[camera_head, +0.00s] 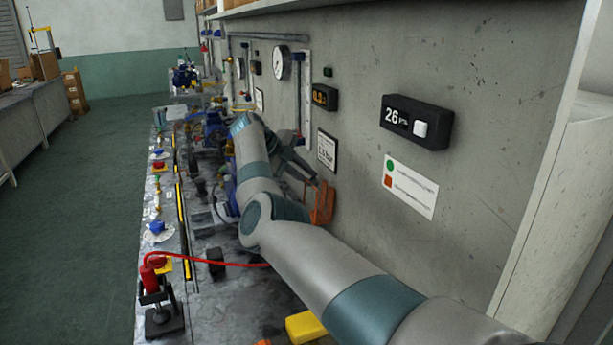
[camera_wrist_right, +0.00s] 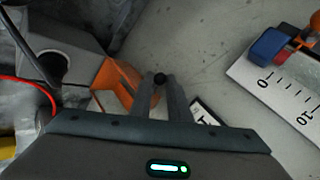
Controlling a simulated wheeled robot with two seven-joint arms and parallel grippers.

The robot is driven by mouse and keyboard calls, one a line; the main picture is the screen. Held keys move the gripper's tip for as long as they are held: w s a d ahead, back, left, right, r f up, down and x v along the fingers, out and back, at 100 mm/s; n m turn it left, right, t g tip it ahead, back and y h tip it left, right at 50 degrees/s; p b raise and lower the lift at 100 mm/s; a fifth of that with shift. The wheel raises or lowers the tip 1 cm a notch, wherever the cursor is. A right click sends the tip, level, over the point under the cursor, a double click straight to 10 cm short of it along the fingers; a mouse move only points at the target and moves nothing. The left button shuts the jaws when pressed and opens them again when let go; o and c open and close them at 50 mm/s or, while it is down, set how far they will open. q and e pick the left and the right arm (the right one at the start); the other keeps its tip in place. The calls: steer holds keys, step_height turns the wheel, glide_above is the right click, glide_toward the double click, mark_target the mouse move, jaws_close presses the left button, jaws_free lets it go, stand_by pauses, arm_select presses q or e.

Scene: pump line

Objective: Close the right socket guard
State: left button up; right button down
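The orange guard (camera_head: 322,203) stands up against the grey wall, partly hidden by my right arm. In the right wrist view the orange guard (camera_wrist_right: 122,84) is tilted open beside a grey block with a dark round socket (camera_wrist_right: 55,66), which is uncovered. My right gripper (camera_wrist_right: 161,80) is just to the right of the guard. In the head view the right gripper (camera_head: 297,165) is near the wall, above the guard. My left gripper is not in view.
A red hose (camera_head: 215,262) runs from a red fitting (camera_head: 149,277) across the bench. A yellow block (camera_head: 305,326) lies at the bench front. Gauges, a "26" display (camera_head: 416,121) and signs are on the wall. The green floor at left is clear.

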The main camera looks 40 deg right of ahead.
arm_select(q)
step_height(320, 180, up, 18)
steer(key=b, duration=0.8)
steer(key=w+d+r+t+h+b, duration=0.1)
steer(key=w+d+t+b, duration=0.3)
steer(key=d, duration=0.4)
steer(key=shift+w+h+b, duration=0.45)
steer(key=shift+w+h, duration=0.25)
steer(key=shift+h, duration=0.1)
arm_select(e)
steer(key=w+a+g+h, duration=0.1)
steer(key=w+a+h, duration=0.1)
steer(key=a+h, duration=0.4)
steer(key=shift+a+f+g+h, duration=0.3)
steer(key=shift+f+g+h, duration=0.1)
steer(key=c, duration=1.9)
jaws_free()
steer(key=shift+c, duration=0.2)
